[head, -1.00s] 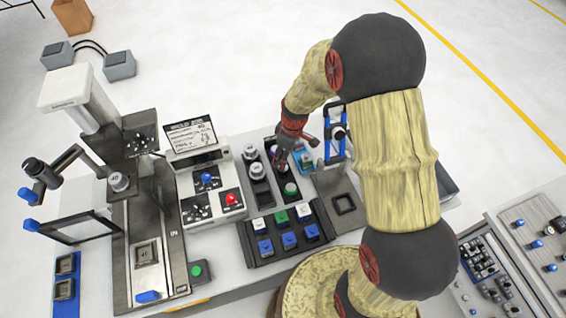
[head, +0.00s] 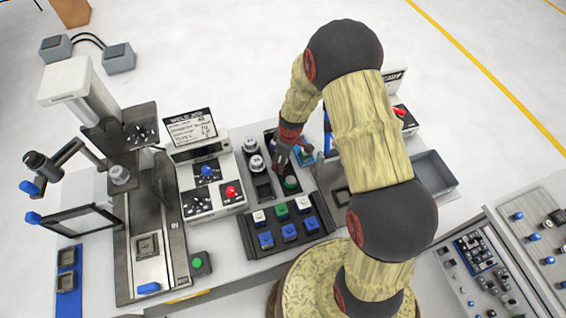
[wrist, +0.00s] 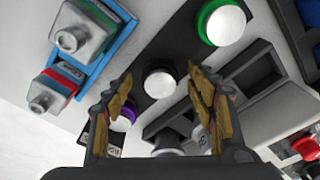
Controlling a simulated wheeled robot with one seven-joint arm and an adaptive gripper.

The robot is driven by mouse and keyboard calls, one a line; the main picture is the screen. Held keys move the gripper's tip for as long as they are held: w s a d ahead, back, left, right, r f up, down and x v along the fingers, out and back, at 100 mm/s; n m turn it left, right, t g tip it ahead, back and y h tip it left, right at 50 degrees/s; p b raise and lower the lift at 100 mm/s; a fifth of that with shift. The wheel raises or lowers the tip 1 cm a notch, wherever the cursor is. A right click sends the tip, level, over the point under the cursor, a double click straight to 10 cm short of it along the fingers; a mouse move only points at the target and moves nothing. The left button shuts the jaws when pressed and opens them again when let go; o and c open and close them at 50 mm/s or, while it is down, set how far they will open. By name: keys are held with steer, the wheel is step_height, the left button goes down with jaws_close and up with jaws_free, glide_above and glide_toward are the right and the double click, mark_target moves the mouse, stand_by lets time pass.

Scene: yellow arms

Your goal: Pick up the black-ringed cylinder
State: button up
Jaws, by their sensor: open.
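The black-ringed cylinder (wrist: 160,80) shows in the wrist view as a round white top with a dark rim, in a dark rack. It lies between the two fingers of my gripper (wrist: 160,70), which is open with a gap on both sides. In the head view my gripper (head: 283,160) is low over the dark rack behind the green-ringed cylinder (head: 290,183). There the black-ringed cylinder cannot be made out behind the fingers. The green-ringed cylinder also shows in the wrist view (wrist: 222,24). A purple-ringed cylinder (wrist: 120,120) is close to the left finger.
Two pale cylinders (head: 256,163) stand in the rack's left row. A blue holder (wrist: 104,45) with grey-topped blocks is beside the rack. A button panel (head: 286,228) is in front, a switch box (head: 207,180) to the left, and an empty grey tray (head: 433,172) to the right.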

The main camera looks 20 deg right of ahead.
steer(key=shift+c, duration=0.9)
steer(key=c, duration=1.1)
steer(key=shift+c, duration=0.3)
